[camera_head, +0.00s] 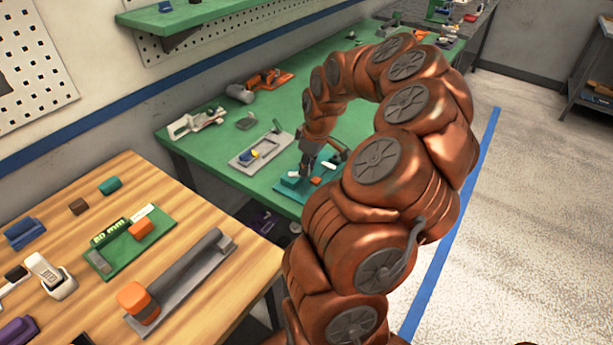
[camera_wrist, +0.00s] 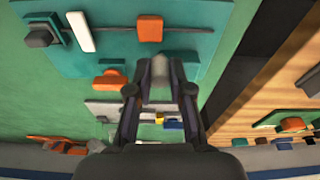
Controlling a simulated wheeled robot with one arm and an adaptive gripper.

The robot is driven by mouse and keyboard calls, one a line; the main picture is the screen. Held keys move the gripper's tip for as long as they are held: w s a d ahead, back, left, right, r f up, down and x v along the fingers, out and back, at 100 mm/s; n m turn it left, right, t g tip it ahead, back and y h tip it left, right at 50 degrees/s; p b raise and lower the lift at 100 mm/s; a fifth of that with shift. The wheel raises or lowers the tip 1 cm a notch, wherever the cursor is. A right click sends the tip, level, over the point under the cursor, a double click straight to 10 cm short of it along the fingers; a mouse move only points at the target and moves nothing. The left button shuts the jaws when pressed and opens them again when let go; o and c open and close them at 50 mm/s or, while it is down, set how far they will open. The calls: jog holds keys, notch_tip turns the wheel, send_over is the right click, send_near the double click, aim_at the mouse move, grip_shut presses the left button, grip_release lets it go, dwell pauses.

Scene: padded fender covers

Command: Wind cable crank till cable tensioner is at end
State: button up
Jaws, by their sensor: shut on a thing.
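A teal board (camera_wrist: 215,55) fills the top of the wrist view and lies on the green bench in the head view (camera_head: 285,192). An orange block, seemingly the cable tensioner (camera_wrist: 150,28), sits on a thin rod along the board. A white strip (camera_wrist: 80,31) stands to its left, apart from it, and a dark block (camera_wrist: 41,36) is at the rod's left end. My gripper (camera_wrist: 160,80) is over the board's edge, shut on a grey part, seemingly the cable crank's handle (camera_wrist: 160,68); the fingers hide most of it. An orange knob (camera_wrist: 110,79) is left of the fingers.
A grey fixture (camera_head: 250,158) with blue and yellow parts lies beside the board. Farther along the green bench (camera_head: 200,150) are a white clamp-like tool (camera_head: 195,122) and orange pieces (camera_head: 268,79). A wooden table (camera_head: 190,215) with a green gauge board (camera_head: 130,245) stands at left.

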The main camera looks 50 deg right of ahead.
jog(key=shift+w+d+n, duration=0.1)
jog(key=shift+n, duration=0.3)
jog(key=shift+w+d+r+n+p, duration=0.2)
jog(key=shift+w+n+p, duration=0.1)
jog(key=shift+n+p, duration=0.45)
jog(key=shift+w+d+f+n+g+y+p, duration=0.1)
jog(key=shift+w+d+n+g+y+p, duration=0.1)
jog(key=shift+n, duration=0.5)
jog(key=shift+w+d+f+n+g+y+p, duration=0.1)
jog(key=shift+n+y+p, duration=0.1)
jog(key=shift+n, duration=0.45)
